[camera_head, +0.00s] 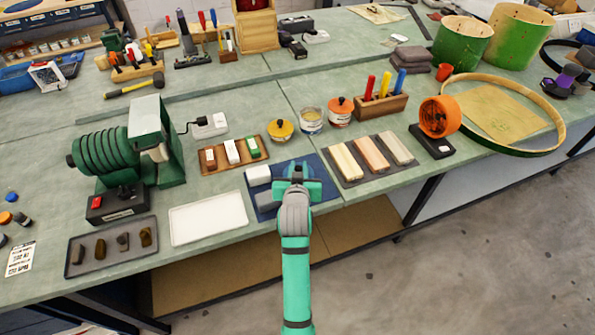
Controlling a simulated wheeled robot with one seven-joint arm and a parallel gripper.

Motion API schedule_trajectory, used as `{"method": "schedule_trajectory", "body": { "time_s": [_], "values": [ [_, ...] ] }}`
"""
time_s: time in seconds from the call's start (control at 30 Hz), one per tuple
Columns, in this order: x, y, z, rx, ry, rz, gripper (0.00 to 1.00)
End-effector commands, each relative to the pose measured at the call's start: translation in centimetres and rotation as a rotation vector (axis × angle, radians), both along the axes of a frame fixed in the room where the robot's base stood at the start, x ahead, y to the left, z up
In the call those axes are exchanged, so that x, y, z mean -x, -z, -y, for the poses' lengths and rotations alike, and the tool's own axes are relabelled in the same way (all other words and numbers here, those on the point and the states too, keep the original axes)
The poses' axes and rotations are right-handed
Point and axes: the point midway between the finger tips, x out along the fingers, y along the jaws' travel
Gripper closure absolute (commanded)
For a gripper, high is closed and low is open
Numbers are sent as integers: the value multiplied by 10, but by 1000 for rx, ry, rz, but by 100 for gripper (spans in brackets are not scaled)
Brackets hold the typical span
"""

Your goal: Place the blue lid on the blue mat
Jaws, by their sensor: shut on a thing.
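The blue mat (314,165) lies on the green bench at its front edge, partly covered by my gripper and arm. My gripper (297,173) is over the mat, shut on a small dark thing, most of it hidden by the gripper. It looks like the blue lid, but its shape does not show clearly. I cannot tell whether it touches the mat. An open tin (311,121) without a lid stands behind the mat, between a tin with a yellow lid (281,128) and one with an orange lid (340,108).
Pale rolled pieces (258,175) lie on the mat's left part. A dark tray with wooden blocks (372,158) is close on the right. A green machine (150,140) stands farther left.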

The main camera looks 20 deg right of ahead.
Motion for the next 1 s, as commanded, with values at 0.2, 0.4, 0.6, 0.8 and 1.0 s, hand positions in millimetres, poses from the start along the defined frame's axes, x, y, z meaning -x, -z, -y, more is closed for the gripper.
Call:
{"method": "schedule_trajectory", "body": {
  "time_s": [0.2, 0.4, 0.6, 0.8, 1.0],
  "values": [
    [1, 25, 1, 0, 1, -3, 100],
    [1, 26, 1, 0, 1, -2, 100],
    [1, 29, 1, 0, 1, -2, 100],
    [1, 29, 1, 0, 1, -2, 62],
    [1, 28, 1, 0, 1, -2, 62]
  ]
}}
